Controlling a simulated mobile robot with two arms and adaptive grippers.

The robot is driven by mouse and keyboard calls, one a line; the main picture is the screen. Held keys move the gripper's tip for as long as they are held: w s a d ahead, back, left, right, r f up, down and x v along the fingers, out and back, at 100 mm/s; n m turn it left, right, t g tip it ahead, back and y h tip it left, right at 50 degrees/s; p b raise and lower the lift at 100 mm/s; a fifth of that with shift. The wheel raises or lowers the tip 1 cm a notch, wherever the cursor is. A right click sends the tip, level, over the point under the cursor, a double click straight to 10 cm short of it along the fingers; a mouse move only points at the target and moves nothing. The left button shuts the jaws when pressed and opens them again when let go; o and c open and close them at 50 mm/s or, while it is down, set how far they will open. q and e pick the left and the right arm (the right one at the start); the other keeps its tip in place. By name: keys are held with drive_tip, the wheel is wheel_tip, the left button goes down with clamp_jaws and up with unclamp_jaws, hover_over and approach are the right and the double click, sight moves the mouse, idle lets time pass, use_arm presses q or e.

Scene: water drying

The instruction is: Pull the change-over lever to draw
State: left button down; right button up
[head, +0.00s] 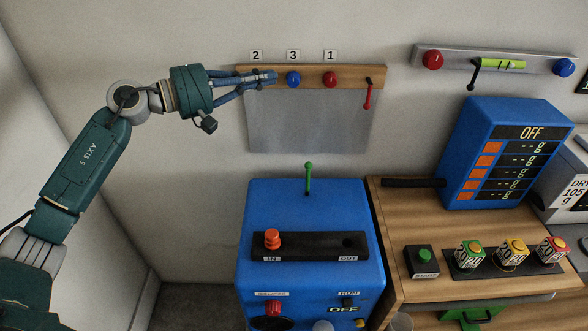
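No lever in view is labelled as the change-over lever. A red lever (368,94) hangs down at the right end of the wooden wall board (350,72). A black lever (474,76) hangs from the grey wall panel (444,54). A green-knobbed lever (308,178) stands upright behind the blue machine's top. My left gripper (274,78) is in front of the board's left part, below label 2, pointing right. Its fingertips come together, and I see nothing between them. They partly hide the spot under label 2. My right gripper is not in view.
The board carries a blue knob (293,79) and a red knob (330,79). The blue machine (350,205) has an orange knob (272,239) at the IN end of its slot. A blue display (500,150) reading OFF stands on the wooden bench (405,210) with several buttons.

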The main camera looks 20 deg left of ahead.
sight(308, 177)
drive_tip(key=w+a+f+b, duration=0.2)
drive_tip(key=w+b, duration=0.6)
use_arm(q)
wheel_tip(308, 177, down, 26)
drive_tip(key=b, duration=1.7)
drive_tip(key=shift+w+a+f+b, duration=0.1)
drive_tip(key=shift+f+b, duration=0.05)
drive_tip(key=shift+b, duration=0.2)
drive_tip(key=shift+f, duration=0.15)
drive_tip(key=shift+w, duration=0.15)
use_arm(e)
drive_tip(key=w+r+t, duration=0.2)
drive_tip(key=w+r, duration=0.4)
use_arm(q)
drive_tip(key=x, duration=0.4)
drive_tip(key=p+x, duration=0.1)
drive_tip(key=x, duration=0.4)
drive_tip(key=shift+w+d+p, duration=0.1)
drive_tip(key=shift+d+p, duration=0.2)
drive_tip(key=shift+d, duration=0.1)
drive_tip(key=s, duration=0.3)
drive_tip(key=shift+r, duration=0.25)
drive_tip(key=shift+s+d+p, duration=0.1)
drive_tip(key=shift+s+p, duration=0.2)
drive_tip(key=shift+s, duration=0.05)
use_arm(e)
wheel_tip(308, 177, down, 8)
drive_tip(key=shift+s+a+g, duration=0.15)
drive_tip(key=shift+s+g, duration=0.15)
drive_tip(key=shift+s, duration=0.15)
